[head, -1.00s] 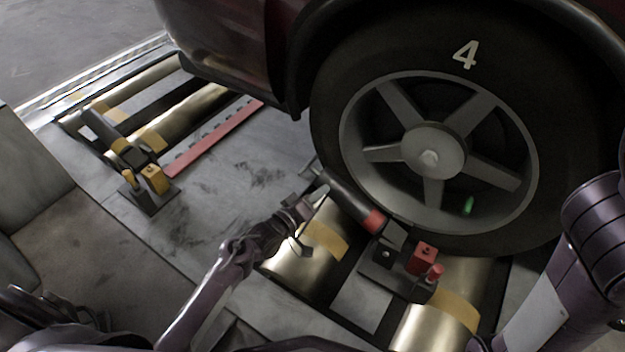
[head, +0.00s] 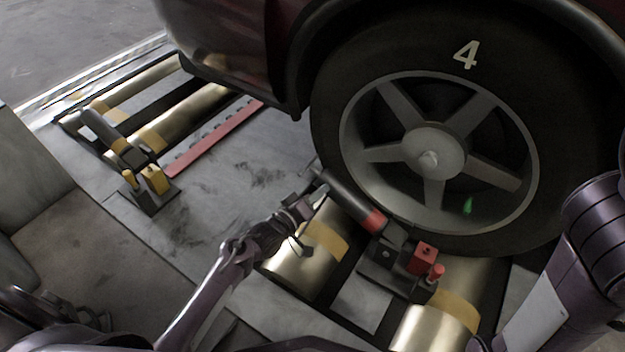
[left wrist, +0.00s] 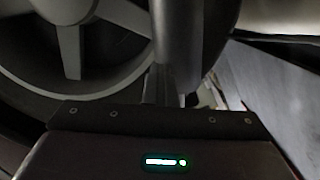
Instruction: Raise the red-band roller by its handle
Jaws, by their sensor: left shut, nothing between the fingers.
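The red-band roller (head: 347,196) is a dark cylinder with a red band (head: 374,221) near its lower end. It slants up and left from a dark bracket with a red block (head: 424,259) and a red knob, beside the tyre. My left gripper (head: 318,188) is shut and empty, close to the roller's upper left end; I cannot tell if they touch. In the left wrist view a dark upright cylinder (left wrist: 178,45), seemingly this roller, stands just beyond the gripper body. My right arm shows at the right edge; its gripper is out of view.
The large tyre marked 4 (head: 333,95) fills the upper right, close to the roller. Gold floor rollers (head: 302,268) lie below. A similar yellow-banded lever (head: 105,130) stands at the far left. The grey plate (head: 235,165) between them is clear.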

